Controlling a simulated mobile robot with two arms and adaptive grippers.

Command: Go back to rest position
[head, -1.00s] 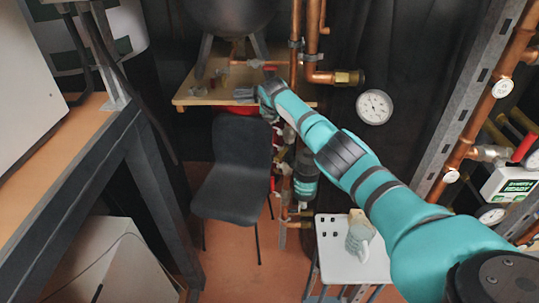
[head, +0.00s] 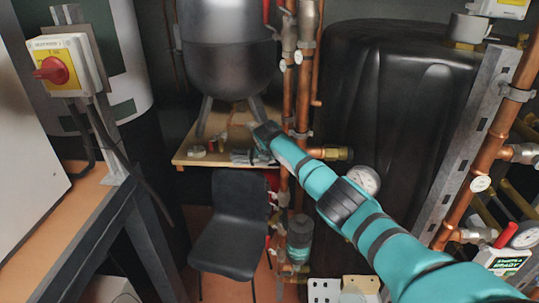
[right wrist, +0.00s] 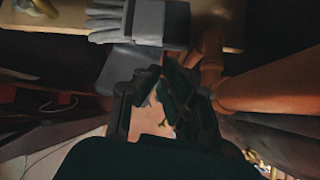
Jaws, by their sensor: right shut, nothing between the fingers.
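My right arm, in teal with dark bands, reaches in from the lower right of the head view. My right gripper (head: 264,134) is at its far end, in front of the wooden shelf (head: 186,160), close to a grey glove (head: 248,158). In the right wrist view the dark fingers of the gripper (right wrist: 163,78) are shut and empty. The grey-white glove (right wrist: 130,22) lies beyond them at the top, apart from the fingers. My left gripper is not in view.
A black chair (head: 232,232) stands below the shelf. Copper pipes (head: 304,80) run upright beside the gripper. A gauge (head: 363,180) is behind my arm. A workbench (head: 60,215) is at left, with a red-yellow switch (head: 60,68) above it. A metal rail (head: 465,140) stands at right.

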